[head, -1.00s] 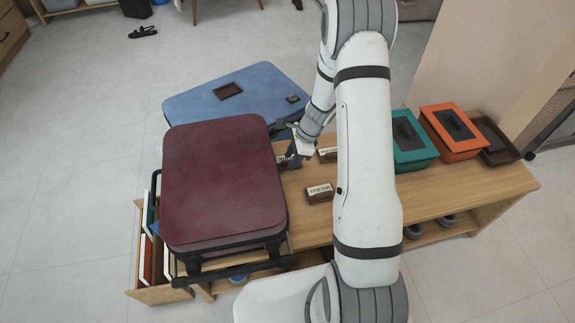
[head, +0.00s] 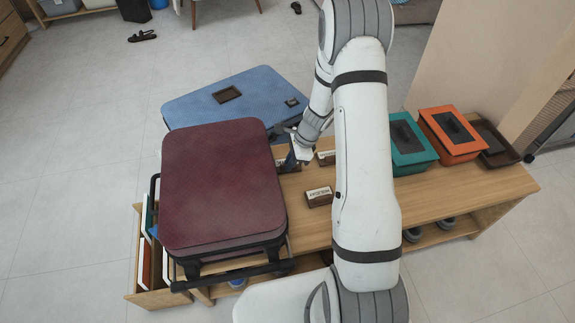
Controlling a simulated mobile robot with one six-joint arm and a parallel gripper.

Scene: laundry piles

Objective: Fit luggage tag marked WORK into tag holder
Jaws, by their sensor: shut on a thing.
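My gripper (head: 296,162) is low over the wooden bench, just right of the maroon suitcase. It is shut on a luggage tag (head: 282,164), a small brown block with a pale label, partly hidden by the fingers and the suitcase. Its lettering is too small to read. A second brown tag (head: 326,157) lies to the right, partly behind my arm. A third (head: 319,197) lies nearer, its dark lettering not clearly legible. A brown rectangular frame, which looks like the tag holder (head: 228,94), is on the blue suitcase (head: 193,107) lying flat behind.
A teal box (head: 410,150), an orange box (head: 452,133) and a brown tray (head: 496,144) stand at the bench's right end. The bench (head: 440,190) is clear at front right.

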